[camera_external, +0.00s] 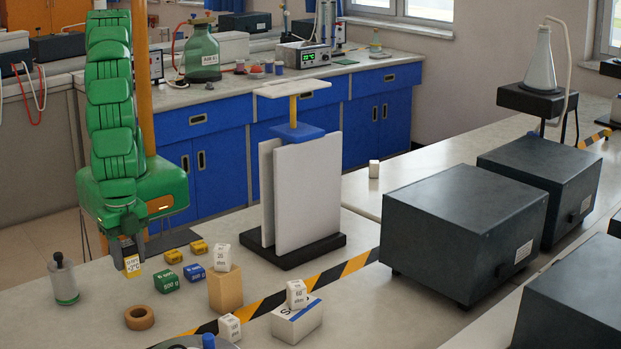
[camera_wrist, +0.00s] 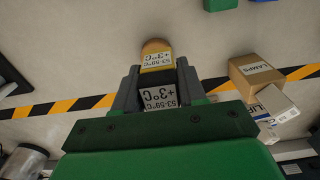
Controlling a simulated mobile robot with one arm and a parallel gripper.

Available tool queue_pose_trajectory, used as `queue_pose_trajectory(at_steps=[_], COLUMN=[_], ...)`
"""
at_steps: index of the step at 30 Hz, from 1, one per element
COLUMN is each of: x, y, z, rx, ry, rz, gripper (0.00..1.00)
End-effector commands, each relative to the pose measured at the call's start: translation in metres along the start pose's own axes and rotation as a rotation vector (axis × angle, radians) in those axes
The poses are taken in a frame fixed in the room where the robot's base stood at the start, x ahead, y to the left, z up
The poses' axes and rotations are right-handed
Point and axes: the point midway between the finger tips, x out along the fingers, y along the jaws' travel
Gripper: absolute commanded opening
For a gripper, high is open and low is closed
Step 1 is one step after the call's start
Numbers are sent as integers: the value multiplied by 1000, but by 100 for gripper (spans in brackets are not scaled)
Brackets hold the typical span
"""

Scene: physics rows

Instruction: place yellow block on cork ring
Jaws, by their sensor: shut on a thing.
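The yellow block (camera_external: 133,267) with a white printed label is between the fingers of my gripper (camera_external: 127,252), which is shut on it. In the wrist view the block (camera_wrist: 157,62) shows between the fingertips of my gripper (camera_wrist: 157,88), label facing the camera. The cork ring (camera_external: 140,318) lies flat on the bench, nearer the external camera than the block and apart from it.
A green block (camera_external: 166,281), a blue block (camera_external: 195,273) and two small yellow blocks (camera_external: 173,256) lie right of my gripper. A capped bottle (camera_external: 64,280) stands left. A cardboard box (camera_external: 226,292) and a white box (camera_external: 297,322) bear white cubes. Bench around the ring is clear.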

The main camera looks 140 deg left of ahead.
Motion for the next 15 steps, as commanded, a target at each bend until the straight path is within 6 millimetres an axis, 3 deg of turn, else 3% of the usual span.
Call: queue_pose_trajectory(at_steps=[6, 15], x=[23, 34], y=[7, 10], z=[-18, -27], rx=[-1, -1], ry=[-1, 0], rz=[1, 1], gripper=[8, 8])
